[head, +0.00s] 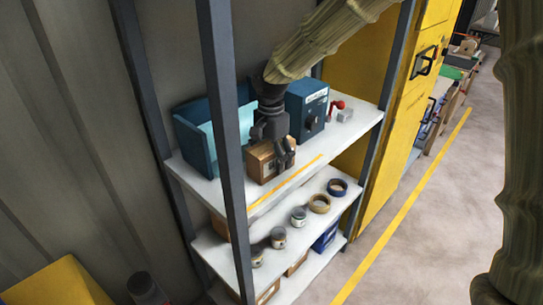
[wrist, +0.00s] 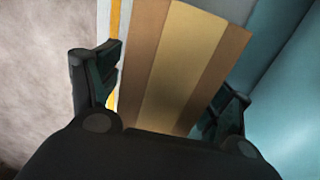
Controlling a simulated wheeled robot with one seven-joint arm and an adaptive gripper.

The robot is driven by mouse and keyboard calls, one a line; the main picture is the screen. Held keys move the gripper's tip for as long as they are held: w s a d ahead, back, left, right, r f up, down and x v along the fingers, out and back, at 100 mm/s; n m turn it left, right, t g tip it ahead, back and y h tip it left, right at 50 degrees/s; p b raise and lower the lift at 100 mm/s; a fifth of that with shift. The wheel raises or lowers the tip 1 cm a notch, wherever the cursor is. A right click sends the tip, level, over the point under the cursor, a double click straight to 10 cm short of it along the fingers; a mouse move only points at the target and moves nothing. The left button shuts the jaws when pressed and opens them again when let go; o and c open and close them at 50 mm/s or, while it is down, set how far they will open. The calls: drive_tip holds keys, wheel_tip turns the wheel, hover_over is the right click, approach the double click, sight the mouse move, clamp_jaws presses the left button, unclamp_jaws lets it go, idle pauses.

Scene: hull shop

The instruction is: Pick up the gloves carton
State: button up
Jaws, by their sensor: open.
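The gloves carton, taken to be the small brown cardboard box (head: 262,164), sits on the upper white shelf near its front edge. In the wrist view the carton (wrist: 178,70) shows its top, with a paler tape strip down the middle. My gripper (head: 275,155) is above the carton and hides part of it. In the wrist view my gripper (wrist: 165,95) is open, with one finger on each side of the carton. Whether the fingers touch its sides I cannot tell.
A blue open bin (head: 197,145) stands left of the carton, and a blue box with a knob (head: 307,108) stands behind right. A red-handled object (head: 336,106) is further right. A dark rack post (head: 224,130) stands in front. Tape rolls (head: 320,203) and tins lie on the lower shelf.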

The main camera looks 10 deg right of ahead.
drive_tip(key=shift+f, duration=0.35)
drive_tip(key=c, duration=1.3)
drive_tip(key=shift+o, duration=0.2)
drive_tip(key=shift+r, duration=0.1)
